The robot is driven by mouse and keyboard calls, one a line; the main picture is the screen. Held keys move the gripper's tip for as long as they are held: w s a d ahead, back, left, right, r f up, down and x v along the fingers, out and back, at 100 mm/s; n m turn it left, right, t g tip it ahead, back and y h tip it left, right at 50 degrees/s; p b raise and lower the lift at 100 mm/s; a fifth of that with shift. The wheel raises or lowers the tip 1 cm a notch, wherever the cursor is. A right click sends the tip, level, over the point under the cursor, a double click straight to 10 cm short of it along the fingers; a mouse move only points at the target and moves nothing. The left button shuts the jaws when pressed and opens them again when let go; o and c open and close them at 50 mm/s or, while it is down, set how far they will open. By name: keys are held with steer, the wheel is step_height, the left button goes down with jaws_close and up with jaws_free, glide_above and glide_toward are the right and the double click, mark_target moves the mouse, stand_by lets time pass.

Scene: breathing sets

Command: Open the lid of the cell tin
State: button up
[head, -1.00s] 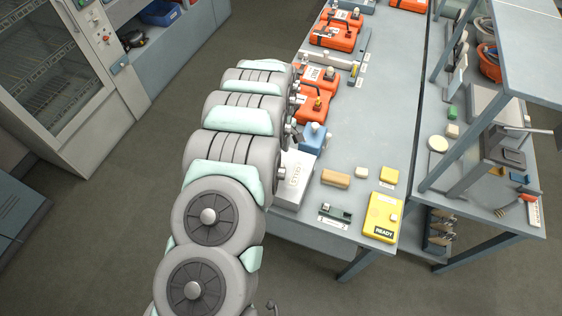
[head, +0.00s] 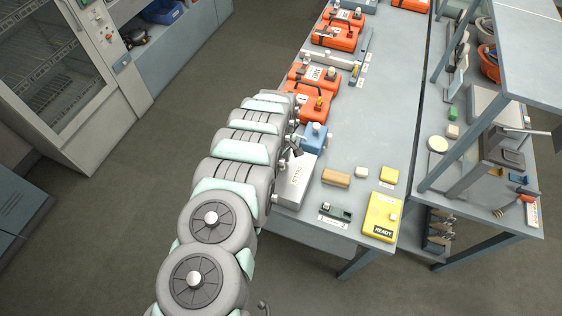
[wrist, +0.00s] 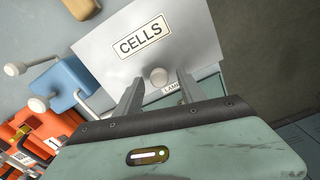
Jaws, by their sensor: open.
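The cell tin is a pale box with a "CELLS" label (head: 297,183) at the bench's near left edge in the head view. In the wrist view its light lid (wrist: 190,40) shows from above with a round pale knob (wrist: 158,77) near one edge. My gripper (wrist: 160,80) is open, its two fingertips on either side of the knob in the picture. I cannot tell whether the tips are level with the knob or above it. Nothing is held. The lid looks shut. In the head view my arm hides part of the tin's left side.
A blue box with pale knobs (head: 315,139) stands close behind the tin, and it shows left in the wrist view (wrist: 68,83). Orange cases (head: 318,100) lie farther back. A tan block (head: 336,178), a green device (head: 336,212) and a yellow "READY" box (head: 382,218) lie to the right.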

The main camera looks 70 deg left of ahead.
jaws_close()
stand_by(0.3)
stand_by(1.0)
